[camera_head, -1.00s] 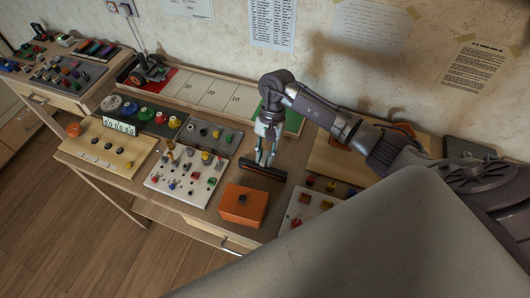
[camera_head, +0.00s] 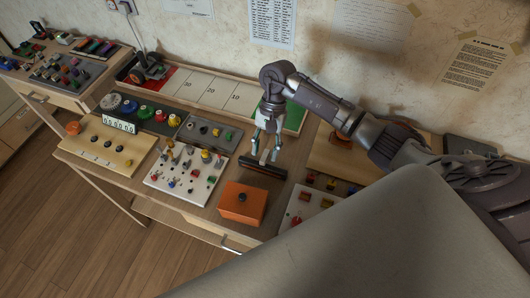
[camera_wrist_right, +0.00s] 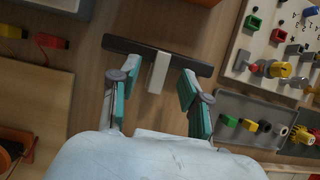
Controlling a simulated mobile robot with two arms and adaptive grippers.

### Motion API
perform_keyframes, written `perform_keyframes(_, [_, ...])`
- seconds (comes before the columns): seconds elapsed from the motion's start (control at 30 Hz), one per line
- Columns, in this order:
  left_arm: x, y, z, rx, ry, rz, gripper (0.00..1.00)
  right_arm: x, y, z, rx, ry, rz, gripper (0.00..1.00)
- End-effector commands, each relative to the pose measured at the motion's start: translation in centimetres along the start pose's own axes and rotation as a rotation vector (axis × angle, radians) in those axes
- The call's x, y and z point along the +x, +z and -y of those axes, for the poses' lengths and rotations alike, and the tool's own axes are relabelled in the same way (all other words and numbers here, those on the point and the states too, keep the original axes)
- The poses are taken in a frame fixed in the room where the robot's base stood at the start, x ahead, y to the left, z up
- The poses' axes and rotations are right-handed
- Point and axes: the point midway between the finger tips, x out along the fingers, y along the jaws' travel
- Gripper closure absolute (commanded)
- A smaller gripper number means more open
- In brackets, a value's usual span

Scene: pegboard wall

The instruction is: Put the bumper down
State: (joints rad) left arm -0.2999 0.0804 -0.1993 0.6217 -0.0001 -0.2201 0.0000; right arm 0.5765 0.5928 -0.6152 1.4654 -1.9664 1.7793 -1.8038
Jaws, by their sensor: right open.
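The bumper, a dark bar (camera_head: 263,168) with a pale stem (camera_wrist_right: 159,72), lies on the wooden desk behind an orange box. My right gripper (camera_head: 265,158) is over the bumper's back side, with its fingers spread. In the right wrist view the open gripper (camera_wrist_right: 150,84) has a teal-padded finger on each side of the stem, with visible gaps between them and the stem. The bumper's underside is hidden. My left gripper is not in view.
The orange box (camera_head: 242,203) with a dark knob stands just in front of the bumper. A white board with colored knobs (camera_head: 185,178) is to the left. A numbered lane board (camera_head: 210,92) lies behind. Bare desk shows around the bumper.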

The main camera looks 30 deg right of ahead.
Motion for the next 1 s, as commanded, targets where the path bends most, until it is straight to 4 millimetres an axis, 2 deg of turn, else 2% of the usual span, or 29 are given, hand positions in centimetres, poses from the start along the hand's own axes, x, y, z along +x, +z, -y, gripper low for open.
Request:
perform_keyframes(0.03, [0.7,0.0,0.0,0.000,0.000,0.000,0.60,-0.9,-0.3,0.0,-0.001,-0.002,-0.006,0.53])
perform_keyframes(0.3, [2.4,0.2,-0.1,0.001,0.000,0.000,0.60,-6.8,-0.2,0.1,0.000,-0.003,-0.005,0.53])
perform_keyframes(0.5, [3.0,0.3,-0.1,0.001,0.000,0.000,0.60,-9.6,-0.1,0.0,0.001,0.000,-0.002,0.53])
perform_keyframes(0.7, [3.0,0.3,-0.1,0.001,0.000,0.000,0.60,-10.4,0.0,0.0,0.000,0.001,0.000,0.53])
perform_keyframes(1.0, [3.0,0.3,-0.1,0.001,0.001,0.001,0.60,-10.4,0.0,0.0,0.001,0.001,0.001,0.53])
